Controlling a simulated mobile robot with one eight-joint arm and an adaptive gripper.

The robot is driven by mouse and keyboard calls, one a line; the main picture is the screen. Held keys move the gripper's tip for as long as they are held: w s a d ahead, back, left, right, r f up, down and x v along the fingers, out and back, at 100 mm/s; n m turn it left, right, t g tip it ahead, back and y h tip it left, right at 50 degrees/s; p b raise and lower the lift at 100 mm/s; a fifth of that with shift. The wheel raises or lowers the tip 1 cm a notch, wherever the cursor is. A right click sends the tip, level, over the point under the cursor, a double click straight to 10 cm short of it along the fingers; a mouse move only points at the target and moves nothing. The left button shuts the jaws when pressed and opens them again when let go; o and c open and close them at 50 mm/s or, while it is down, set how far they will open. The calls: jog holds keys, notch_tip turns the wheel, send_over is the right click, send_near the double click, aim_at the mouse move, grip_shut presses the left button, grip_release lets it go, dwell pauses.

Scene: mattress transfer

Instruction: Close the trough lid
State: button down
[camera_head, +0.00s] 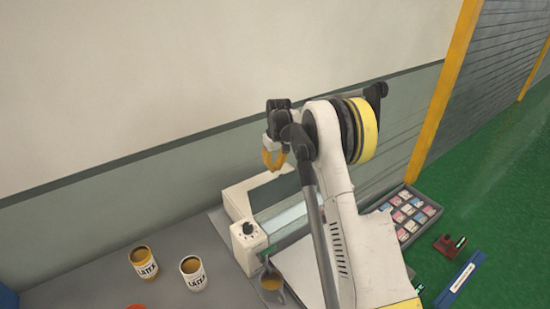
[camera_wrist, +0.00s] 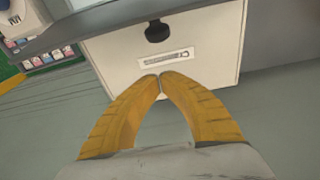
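A white machine frame (camera_head: 240,202) stands against the wall on the grey bench, with a knobbed control box (camera_head: 246,240) at its front. A pale bluish panel (camera_head: 290,219) lies inside the frame; I cannot tell whether it is the trough lid. My arm hides the frame's right side. My gripper (camera_head: 273,160) is raised above the frame in the head view. In the wrist view its orange fingertips (camera_wrist: 160,77) meet, with nothing visible between them. Beyond them is a white box face (camera_wrist: 125,50) with a black knob (camera_wrist: 157,31) and a slotted plate (camera_wrist: 167,57).
Two latex cans (camera_head: 144,262) (camera_head: 193,273) stand on the bench at left. A cup (camera_head: 271,283) with tan content is near the control box. At right are a card tray (camera_head: 408,210), a red item (camera_head: 447,244) and a blue bar (camera_head: 460,281). The wall is close behind.

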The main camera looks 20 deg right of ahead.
aim_at(284, 185)
jog(key=shift+s+d+r, duration=0.1)
jog(key=shift+s+r, duration=0.1)
jog(key=shift+s, duration=0.4)
jog(key=shift+s+d+r, duration=0.1)
jog(key=shift+s+r, duration=0.05)
jog(key=shift+s, duration=0.45)
jog(key=shift+s+d+r, duration=0.1)
jog(key=shift+s+r, duration=0.1)
jog(key=shift+s, duration=0.4)
jog(key=shift+r, duration=0.1)
jog(key=shift+s+r+t, duration=0.2)
jog(key=shift+s+t, duration=0.15)
jog(key=shift+t, duration=0.05)
